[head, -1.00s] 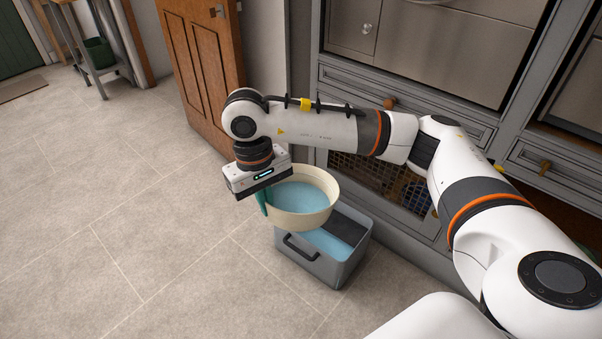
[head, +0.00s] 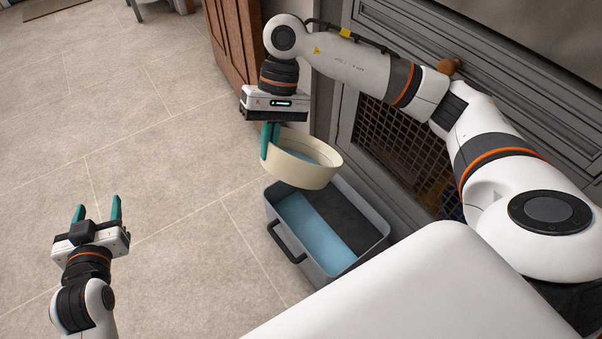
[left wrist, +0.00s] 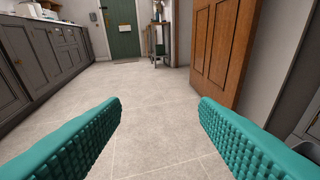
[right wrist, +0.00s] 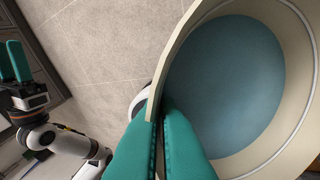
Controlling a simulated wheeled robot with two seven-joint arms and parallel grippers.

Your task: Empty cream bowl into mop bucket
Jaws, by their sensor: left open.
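The cream bowl (head: 303,178) holds bluish liquid (right wrist: 225,85), clearest in the right wrist view. My right gripper (head: 268,150) is shut on the bowl's rim at its left side and holds it in the air. The bowl is above the back left part of the mop bucket (head: 310,265), apart from it. The bucket is a grey rectangular tub on the floor with a dark handle; blue and dark areas show inside. My left gripper (head: 97,210) is open and empty, well left of the bucket; its fingers also show in the left wrist view (left wrist: 160,103).
Grey cabinets with a mesh panel (head: 400,150) stand right behind the bucket. A wooden door (head: 235,40) stands open at the back. The tiled floor (head: 170,130) left of the bucket is clear.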

